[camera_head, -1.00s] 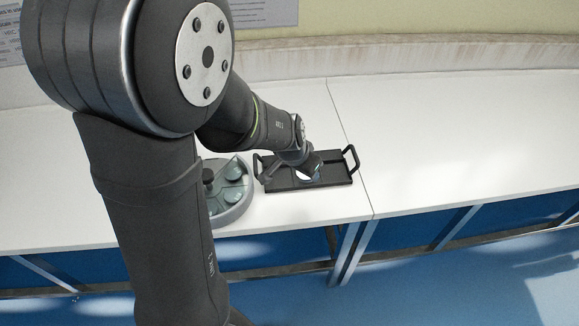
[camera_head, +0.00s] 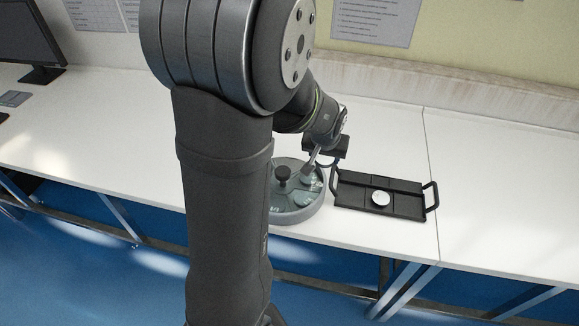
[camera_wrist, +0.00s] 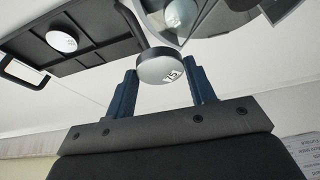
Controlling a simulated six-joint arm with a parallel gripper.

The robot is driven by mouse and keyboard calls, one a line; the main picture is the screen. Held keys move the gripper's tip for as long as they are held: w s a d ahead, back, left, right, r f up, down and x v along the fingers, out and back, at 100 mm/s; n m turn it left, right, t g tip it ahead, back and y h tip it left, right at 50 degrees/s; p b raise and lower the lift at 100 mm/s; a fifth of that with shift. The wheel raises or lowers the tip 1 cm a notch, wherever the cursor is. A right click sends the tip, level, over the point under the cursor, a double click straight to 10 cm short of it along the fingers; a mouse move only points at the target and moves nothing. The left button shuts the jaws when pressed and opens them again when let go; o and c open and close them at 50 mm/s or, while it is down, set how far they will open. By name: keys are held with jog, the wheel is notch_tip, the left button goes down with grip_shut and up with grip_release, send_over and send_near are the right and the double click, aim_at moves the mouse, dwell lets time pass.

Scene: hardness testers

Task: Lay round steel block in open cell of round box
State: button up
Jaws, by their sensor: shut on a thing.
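The round steel block (camera_wrist: 160,66) is a short grey disc with a dark mark on its face. My gripper (camera_wrist: 163,80) is shut on it, one dark finger on each side, in the wrist view. In the head view my gripper (camera_head: 314,165) is over the right rear part of the round box, and the held block is hard to make out there. The round box (camera_head: 298,217) is grey with teal-grey cells and a dark central knob (camera_head: 282,174). Part of it shows at the top of the wrist view. Which cell is open is unclear, as my arm hides its left side.
A black tray (camera_head: 408,205) with two end handles stands just right of the box. Another pale round disc (camera_head: 381,198) lies on it. The white bench (camera_head: 480,180) is clear to the right. A monitor (camera_head: 30,38) stands far left.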

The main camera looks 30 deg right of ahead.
send_over(290, 165)
jog(key=s+a, duration=0.1)
notch_tip(290, 165, down, 7)
jog(key=shift+a+r, duration=0.1)
jog(key=shift+a, duration=0.05)
jog(key=shift+f, duration=2.05)
jog(key=shift+f, duration=0.15)
jog(key=o, duration=0.9)
jog(key=v, duration=1.2)
jog(key=shift+s, duration=0.2)
